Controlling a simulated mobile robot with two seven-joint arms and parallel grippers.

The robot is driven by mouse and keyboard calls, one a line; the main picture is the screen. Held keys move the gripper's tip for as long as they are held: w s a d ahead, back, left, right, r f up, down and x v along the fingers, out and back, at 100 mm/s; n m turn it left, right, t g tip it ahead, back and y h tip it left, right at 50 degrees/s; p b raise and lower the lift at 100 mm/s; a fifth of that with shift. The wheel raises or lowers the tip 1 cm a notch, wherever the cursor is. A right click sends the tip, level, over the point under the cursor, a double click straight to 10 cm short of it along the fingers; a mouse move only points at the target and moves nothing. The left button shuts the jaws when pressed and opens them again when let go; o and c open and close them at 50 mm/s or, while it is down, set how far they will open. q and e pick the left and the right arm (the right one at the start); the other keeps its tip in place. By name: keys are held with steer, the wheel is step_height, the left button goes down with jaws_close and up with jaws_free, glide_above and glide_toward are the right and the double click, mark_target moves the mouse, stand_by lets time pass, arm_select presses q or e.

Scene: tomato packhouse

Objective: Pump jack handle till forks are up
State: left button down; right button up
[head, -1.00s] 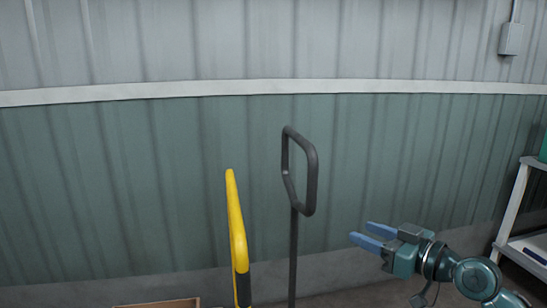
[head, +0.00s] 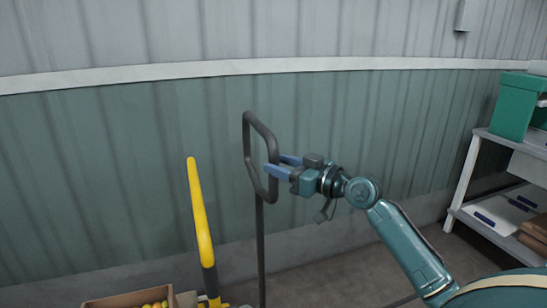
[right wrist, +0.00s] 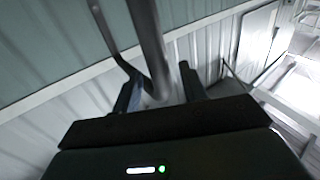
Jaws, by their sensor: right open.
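The jack handle (head: 260,240) is a dark upright rod topped by a closed loop grip (head: 249,150) in the head view. My right gripper (head: 278,166) is open, its blue fingers at the loop's right side bar. In the right wrist view the loop's dark bar (right wrist: 150,45) runs down between the gripper's two spread fingers (right wrist: 160,92). I cannot tell whether the fingers touch the bar. The forks are not in view. My left gripper is not in view.
A yellow upright bar (head: 200,215) stands left of the handle. A crate (head: 105,302) of tomatoes is at the bottom left. A white shelf (head: 462,180) with a green bin (head: 512,105) stands at the right. A corrugated wall (head: 120,160) closes the back.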

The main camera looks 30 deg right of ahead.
steer(key=shift+x, duration=1.3)
steer(key=shift+c, duration=0.3)
jaws_close()
